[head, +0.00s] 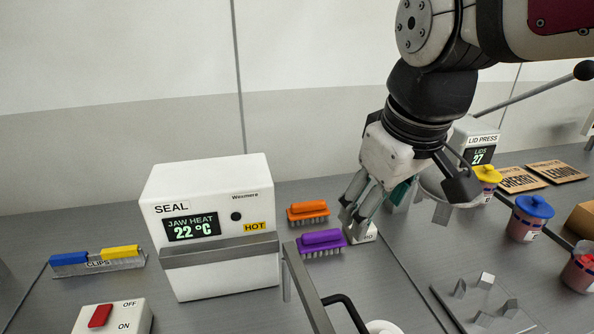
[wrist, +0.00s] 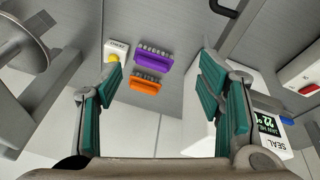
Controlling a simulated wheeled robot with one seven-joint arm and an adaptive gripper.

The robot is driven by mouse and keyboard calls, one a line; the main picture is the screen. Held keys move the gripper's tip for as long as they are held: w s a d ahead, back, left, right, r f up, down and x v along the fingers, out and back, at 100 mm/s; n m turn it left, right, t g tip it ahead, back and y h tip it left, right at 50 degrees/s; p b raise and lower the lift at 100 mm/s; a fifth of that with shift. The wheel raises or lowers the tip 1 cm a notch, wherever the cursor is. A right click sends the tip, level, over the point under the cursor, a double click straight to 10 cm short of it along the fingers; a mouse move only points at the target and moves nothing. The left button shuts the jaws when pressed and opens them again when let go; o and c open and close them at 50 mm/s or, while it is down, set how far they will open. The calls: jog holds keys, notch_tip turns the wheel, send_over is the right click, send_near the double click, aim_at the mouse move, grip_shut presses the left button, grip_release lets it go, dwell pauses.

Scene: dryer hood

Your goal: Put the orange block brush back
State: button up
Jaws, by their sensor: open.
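The orange block brush (head: 308,211) lies bristles down on the grey counter, right of the sealer and behind a purple brush (head: 320,240) of the same shape. In the wrist view the orange brush (wrist: 145,85) and purple brush (wrist: 151,61) lie side by side, apart, within the span between my fingers. My gripper (head: 357,215) is open and empty, with its fingers pointing down, right of both brushes in the head view. In the wrist view my gripper (wrist: 161,62) shows its teal pads wide apart. Neither brush touches a pad there.
A white sealer (head: 208,190) reading 22 °C stands left of the brushes. A small white box (head: 364,236) sits by my fingers; its yellow button (wrist: 114,59) shows in the wrist view. A clip rack (head: 98,262), switch box (head: 112,318) and lid press (head: 475,135) stand farther out.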

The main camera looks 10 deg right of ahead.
jog(key=s+f+m, duration=0.3)
jog(key=s, duration=0.4)
jog(key=shift+s+f+m+t+y, duration=0.15)
jog(key=shift+s+m+t+y, duration=0.15)
jog(key=shift+m+t, duration=0.1)
jog(key=shift+s, duration=0.15)
